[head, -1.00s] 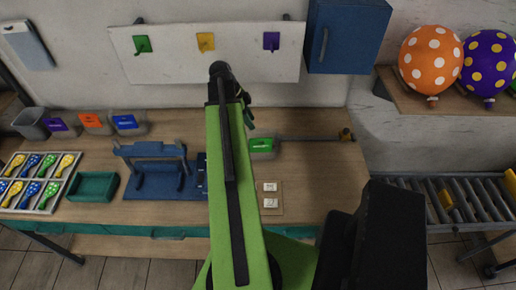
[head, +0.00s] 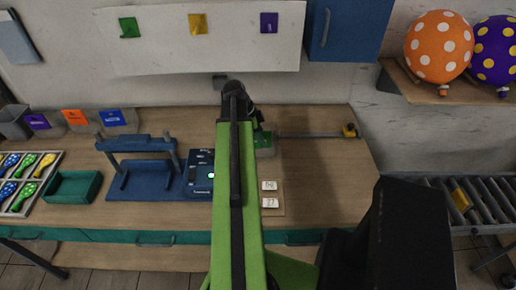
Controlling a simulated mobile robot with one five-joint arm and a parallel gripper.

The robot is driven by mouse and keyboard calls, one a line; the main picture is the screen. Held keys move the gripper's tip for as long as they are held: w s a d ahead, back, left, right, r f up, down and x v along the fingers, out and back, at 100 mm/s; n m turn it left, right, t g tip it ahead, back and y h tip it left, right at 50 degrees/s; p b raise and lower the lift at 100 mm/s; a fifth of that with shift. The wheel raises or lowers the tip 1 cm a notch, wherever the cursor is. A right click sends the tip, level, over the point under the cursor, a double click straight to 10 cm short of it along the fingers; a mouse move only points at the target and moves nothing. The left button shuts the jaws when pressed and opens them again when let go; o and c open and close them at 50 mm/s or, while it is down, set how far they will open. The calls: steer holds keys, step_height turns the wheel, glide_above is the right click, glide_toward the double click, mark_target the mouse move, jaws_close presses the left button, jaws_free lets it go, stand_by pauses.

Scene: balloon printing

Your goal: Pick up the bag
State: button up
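A small grey bag or bin with a green label (head: 265,142) stands on the table just behind the middle, partly hidden by my arm. I cannot tell for sure that it is the bag. My gripper (head: 257,118) is at the far end of my green arm, in front of this green-labelled thing in the picture. Its fingers are small, dark and mostly hidden, so I cannot see whether they are open or whether they touch it. Similar grey containers with purple (head: 37,121), orange (head: 74,117) and blue (head: 112,118) labels stand at the back left.
A blue stand (head: 147,170) and a blue device (head: 200,173) are left of my arm. A teal tray (head: 73,187) and a balloon tray (head: 55,165) lie farther left. Two white number cards (head: 269,186) lie right of my arm. The table's right part is mostly clear.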

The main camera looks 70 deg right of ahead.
steer(key=shift+s+f, duration=0.1)
steer(key=shift+f, duration=0.1)
steer(key=shift+c, duration=0.3)
jaws_close()
stand_by(1.0)
